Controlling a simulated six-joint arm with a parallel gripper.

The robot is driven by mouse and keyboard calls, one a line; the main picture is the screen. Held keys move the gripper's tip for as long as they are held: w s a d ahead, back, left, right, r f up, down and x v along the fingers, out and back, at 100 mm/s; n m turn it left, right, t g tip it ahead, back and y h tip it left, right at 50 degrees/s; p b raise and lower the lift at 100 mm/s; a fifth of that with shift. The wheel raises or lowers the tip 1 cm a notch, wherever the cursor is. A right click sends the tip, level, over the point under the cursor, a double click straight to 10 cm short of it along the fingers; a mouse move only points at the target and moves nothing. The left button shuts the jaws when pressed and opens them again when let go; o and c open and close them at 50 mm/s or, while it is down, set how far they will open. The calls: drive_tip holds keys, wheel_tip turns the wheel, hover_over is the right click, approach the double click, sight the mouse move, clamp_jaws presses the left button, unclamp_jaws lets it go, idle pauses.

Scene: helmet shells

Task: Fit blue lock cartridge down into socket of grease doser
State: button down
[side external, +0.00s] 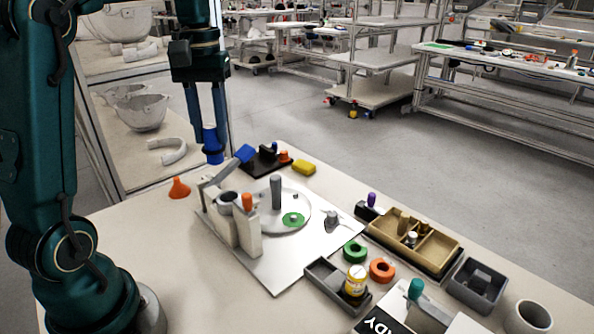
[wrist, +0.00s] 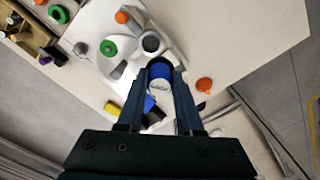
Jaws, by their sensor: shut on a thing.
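My gripper (side external: 209,124) points down with its fingers shut on the blue lock cartridge (side external: 212,146). The cartridge hangs upright in the air above and behind the grease doser (side external: 247,228). In the wrist view the cartridge (wrist: 160,71) sits between the two fingertips, with a pale round face towards the camera. The doser stands on a light plate and has a grey ring-shaped socket (side external: 228,199), beside a post with an orange knob (side external: 247,201). The socket also shows in the wrist view (wrist: 151,43), just beyond the cartridge and apart from it. The socket's inside is not clear.
A grey upright post (side external: 276,192) stands on the round disc. An orange funnel (side external: 179,188) is left, a yellow block (side external: 304,167) behind. Rings and trays fill the right side.

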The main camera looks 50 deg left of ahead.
drive_tip(key=s+a+r+n, duration=0.2)
drive_tip(key=s+a+n, duration=0.1)
drive_tip(key=s+a, duration=0.3)
drive_tip(key=shift+w+d+f, duration=1.05)
drive_tip(key=shift+d+f, duration=0.35)
drive_tip(key=shift+f, duration=0.4)
drive_tip(key=shift+w+d+f, duration=1.1)
drive_tip(key=shift+d+f, duration=0.3)
drive_tip(key=shift+f, duration=0.35)
drive_tip(key=shift+w+d+f, duration=1.05)
drive_tip(key=shift+d+f, duration=0.35)
drive_tip(key=shift+f, duration=0.4)
drive_tip(key=c, duration=0.6)
unclamp_jaws()
drive_tip(key=shift+f, duration=0.15)
drive_tip(key=shift+o, duration=0.2)
